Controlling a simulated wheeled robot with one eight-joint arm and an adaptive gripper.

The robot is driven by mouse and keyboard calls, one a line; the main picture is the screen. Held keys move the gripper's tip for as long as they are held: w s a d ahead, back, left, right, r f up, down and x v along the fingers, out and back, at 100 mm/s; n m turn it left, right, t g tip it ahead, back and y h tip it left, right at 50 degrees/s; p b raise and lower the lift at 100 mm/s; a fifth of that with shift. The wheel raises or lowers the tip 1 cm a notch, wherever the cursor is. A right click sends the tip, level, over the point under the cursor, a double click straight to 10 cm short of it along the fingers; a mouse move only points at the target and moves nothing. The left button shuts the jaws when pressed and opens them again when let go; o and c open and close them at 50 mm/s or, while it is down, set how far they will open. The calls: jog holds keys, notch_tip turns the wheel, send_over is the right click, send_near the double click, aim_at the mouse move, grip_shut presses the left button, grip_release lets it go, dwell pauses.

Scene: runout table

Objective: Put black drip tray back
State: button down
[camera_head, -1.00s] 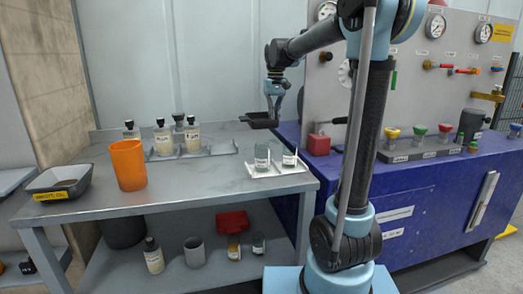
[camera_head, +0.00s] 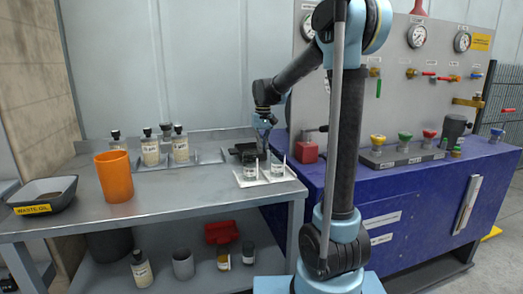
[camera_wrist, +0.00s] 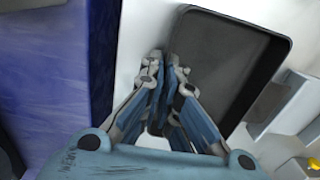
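The black drip tray (camera_head: 238,149) is low over the back right of the grey table, behind the white tray with two jars. In the wrist view the drip tray (camera_wrist: 232,58) is a dark rounded rectangle to the right of my fingertips. My gripper (camera_head: 263,150) points down at the tray's right side. In the wrist view my gripper (camera_wrist: 167,68) has its fingers together on the tray's edge. I cannot tell whether the tray touches the table, and the jars hide part of it.
The white tray (camera_head: 265,183) with jars (camera_head: 250,168) stands just in front. Labelled bottles (camera_head: 150,149) and a grey rack (camera_head: 208,158) are to the left. An orange cup (camera_head: 114,178) and a waste oil tray (camera_head: 42,194) stand farther left. A blue cabinet (camera_head: 400,190) with a red block (camera_head: 306,152) is to the right.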

jog(key=c, duration=1.8)
grip_release()
notch_tip(320, 180, up, 12)
jog(key=shift+d, duration=0.1)
